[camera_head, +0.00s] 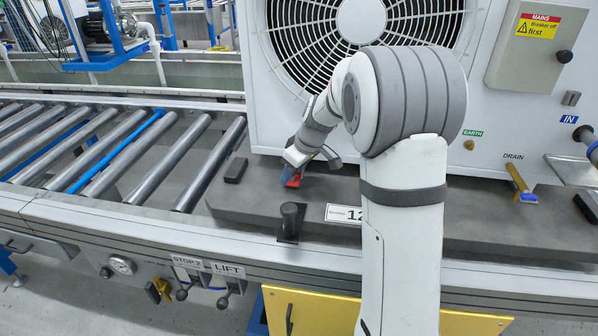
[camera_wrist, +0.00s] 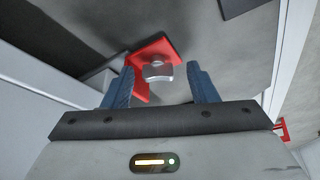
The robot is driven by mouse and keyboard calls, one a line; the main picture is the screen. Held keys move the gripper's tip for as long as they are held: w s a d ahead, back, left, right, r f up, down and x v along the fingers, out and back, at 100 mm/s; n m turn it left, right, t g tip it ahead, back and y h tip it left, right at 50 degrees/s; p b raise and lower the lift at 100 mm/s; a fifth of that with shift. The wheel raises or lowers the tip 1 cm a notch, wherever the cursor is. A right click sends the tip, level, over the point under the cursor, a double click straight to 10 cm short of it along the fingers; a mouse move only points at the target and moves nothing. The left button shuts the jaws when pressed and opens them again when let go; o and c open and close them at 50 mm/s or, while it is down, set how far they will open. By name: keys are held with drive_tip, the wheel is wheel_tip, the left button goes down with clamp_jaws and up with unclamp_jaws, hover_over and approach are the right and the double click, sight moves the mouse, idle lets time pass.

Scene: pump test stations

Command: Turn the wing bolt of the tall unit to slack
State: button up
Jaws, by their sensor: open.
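The tall unit (camera_head: 263,75) is a large white cabinet with a round fan grille, standing on a dark grey slab. In the wrist view a silver wing bolt (camera_wrist: 158,73) sits on a red bracket (camera_wrist: 158,49). The red bracket also shows in the head view (camera_head: 295,181), low at the front of the unit. My gripper (camera_wrist: 160,80) is open, its two blue fingers either side of the wing bolt in the picture, with gaps on both sides. In the head view my gripper (camera_head: 289,172) is small and partly hidden at the bracket.
A roller conveyor (camera_head: 110,150) lies to the left. A black post (camera_head: 290,220) stands on the slab in front of the bracket. My arm hides part of the slab.

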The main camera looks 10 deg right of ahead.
drive_tip(key=p+v, duration=0.1)
drive_tip(key=v, duration=0.6)
drive_tip(key=shift+r+p, duration=0.2)
drive_tip(key=shift+p, duration=0.2)
drive_tip(key=shift+s+d, duration=0.1)
drive_tip(key=shift+s, duration=0.05)
drive_tip(key=shift+c, duration=0.3)
